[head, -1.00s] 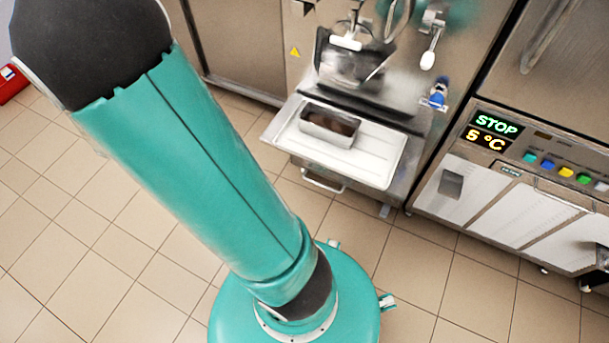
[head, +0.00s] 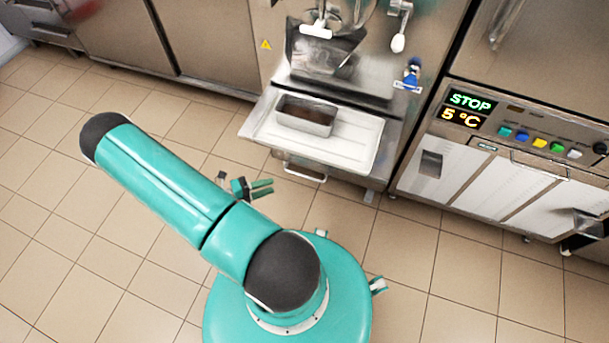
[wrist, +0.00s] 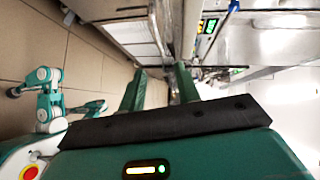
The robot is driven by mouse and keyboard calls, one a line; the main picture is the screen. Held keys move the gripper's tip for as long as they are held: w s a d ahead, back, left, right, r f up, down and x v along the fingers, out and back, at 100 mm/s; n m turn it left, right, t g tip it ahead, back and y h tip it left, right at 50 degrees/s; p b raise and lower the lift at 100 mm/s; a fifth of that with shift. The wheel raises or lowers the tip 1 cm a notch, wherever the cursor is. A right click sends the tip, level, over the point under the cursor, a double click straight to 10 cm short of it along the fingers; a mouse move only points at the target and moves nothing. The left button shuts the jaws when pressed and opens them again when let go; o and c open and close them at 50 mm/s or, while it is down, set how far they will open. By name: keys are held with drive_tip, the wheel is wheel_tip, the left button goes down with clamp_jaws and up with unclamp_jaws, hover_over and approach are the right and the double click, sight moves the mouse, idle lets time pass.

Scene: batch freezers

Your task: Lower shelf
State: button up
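The pale shelf (head: 355,145) juts out from the front of the batch freezer, below its outlet. A metal loaf-shaped pan (head: 305,115) with dark contents stands on the shelf's left part. A bar handle (head: 305,172) shows under the shelf's front edge. My gripper (head: 268,188) is below and left of the shelf in the head view, apart from it. In the wrist view my gripper (wrist: 160,90) shows a gap between its two green fingers, with nothing held. The wrist view is turned sideways, and I cannot make out the shelf clearly there.
A cabinet with a STOP and 5 °C display (head: 468,108) and coloured buttons stands to the right. A blue-handled valve (head: 411,75) and a white-knobbed lever (head: 398,40) are on the freezer front. The tiled floor (head: 60,200) at left is clear.

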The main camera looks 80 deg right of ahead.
sight(304, 175)
drive_tip(key=x, duration=1.4)
drive_tip(key=shift+a+f, duration=0.1)
drive_tip(key=shift+f, duration=0.05)
clamp_jaws()
